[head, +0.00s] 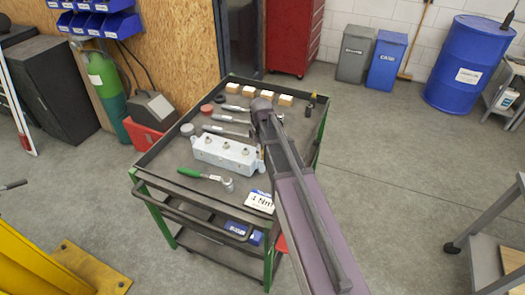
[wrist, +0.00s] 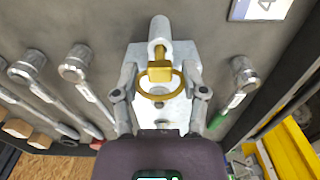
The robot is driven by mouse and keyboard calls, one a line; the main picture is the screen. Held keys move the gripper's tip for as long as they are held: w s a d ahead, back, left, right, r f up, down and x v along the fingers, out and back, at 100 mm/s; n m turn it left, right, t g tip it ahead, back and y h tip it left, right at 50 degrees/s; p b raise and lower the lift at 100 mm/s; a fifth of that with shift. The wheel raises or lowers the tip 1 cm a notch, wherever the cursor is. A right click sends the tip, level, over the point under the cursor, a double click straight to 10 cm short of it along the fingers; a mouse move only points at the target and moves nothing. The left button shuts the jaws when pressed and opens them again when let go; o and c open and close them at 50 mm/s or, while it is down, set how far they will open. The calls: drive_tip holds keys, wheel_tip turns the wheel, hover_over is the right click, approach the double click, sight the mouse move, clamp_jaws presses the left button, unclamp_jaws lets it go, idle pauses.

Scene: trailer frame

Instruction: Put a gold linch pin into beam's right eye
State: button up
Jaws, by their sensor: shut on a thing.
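A gold linch pin (wrist: 160,72) with a round gold ring shows between the fingers of my gripper (wrist: 160,62) in the wrist view. My gripper is shut on it; the exact contact at the fingertips is hard to see. A pale block (wrist: 178,108) lies directly below, and a grey cylinder stands just beyond the gold part. In the head view the pale block (head: 226,154) lies on the cart with several round studs along its top. I cannot make out the beam's right eye for certain.
The block lies on a dark cart top (head: 170,160) with a raised rim. A green-handled ratchet (head: 205,176), several grey-headed wrenches, wooden blocks (head: 268,95) and a white label card (head: 260,201) lie around it.

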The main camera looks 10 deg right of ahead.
drive_tip(key=shift+f+b, duration=1.1)
drive_tip(key=shift+f, duration=0.1)
drive_tip(key=o, duration=1.1)
drive_tip(key=shift+r, duration=0.15)
